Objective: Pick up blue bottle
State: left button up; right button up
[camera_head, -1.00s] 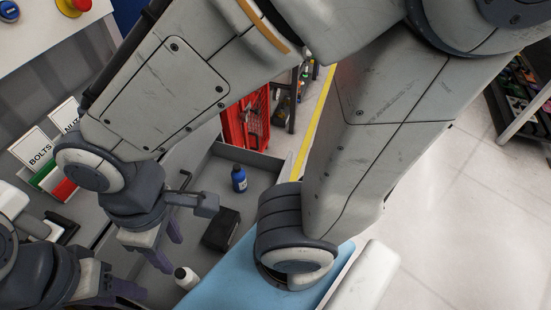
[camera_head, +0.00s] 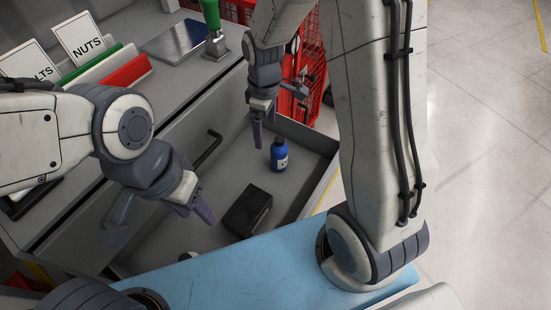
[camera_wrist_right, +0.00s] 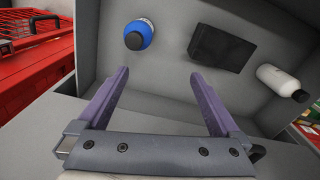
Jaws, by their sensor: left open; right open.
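The blue bottle (camera_head: 279,157) with a dark cap stands upright in the open grey drawer, near its far end. My right gripper (camera_head: 258,138) is open and empty, to the left of the bottle and apart from it. In the right wrist view, the blue bottle (camera_wrist_right: 140,36) lies beyond the left fingertip, and nothing is between the open fingers (camera_wrist_right: 158,74). My left gripper (camera_head: 203,205) is open and empty, over the near left part of the drawer, away from the bottle.
A black box (camera_head: 246,210) lies in the drawer near the bottle. A white bottle (camera_wrist_right: 280,82) shows beside it in the right wrist view. The drawer walls (camera_head: 322,187) enclose them. A red cage (camera_wrist_right: 35,65) stands outside. Labelled bins (camera_head: 110,78) stand on the counter.

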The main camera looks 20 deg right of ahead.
aim_at(277, 138)
jog(key=d+f, duration=0.1)
jog(key=f, duration=0.1)
jog(key=w+d+f+b, duration=0.1)
jog(key=f, duration=0.1)
jog(key=w+d+f, duration=0.1)
jog(key=f, duration=0.1)
jog(key=shift+w+d+f, duration=0.1)
jog(key=shift+w+d, duration=0.05)
jog(key=shift+d, duration=0.15)
jog(key=shift+n, duration=0.3)
jog(key=f, duration=0.1)
jog(key=f+b, duration=0.1)
jog(key=f, duration=0.3)
jog(key=shift+w+d+b, duration=0.1)
jog(key=shift+d+b, duration=0.2)
jog(key=shift+s+d+f+b, duration=0.15)
jog(key=shift+f+b, duration=0.3)
jog(key=shift+f, duration=1)
jog(key=shift+s+d+f+b, duration=0.1)
jog(key=shift+f+b, duration=0.3)
jog(key=shift+f, duration=1.05)
pick_arm(q)
notch_tip(277, 138, down, 6)
jog(key=shift+s+d+r, duration=0.1)
pick_arm(e)
jog(key=shift+r, duration=0.1)
grip_shut()
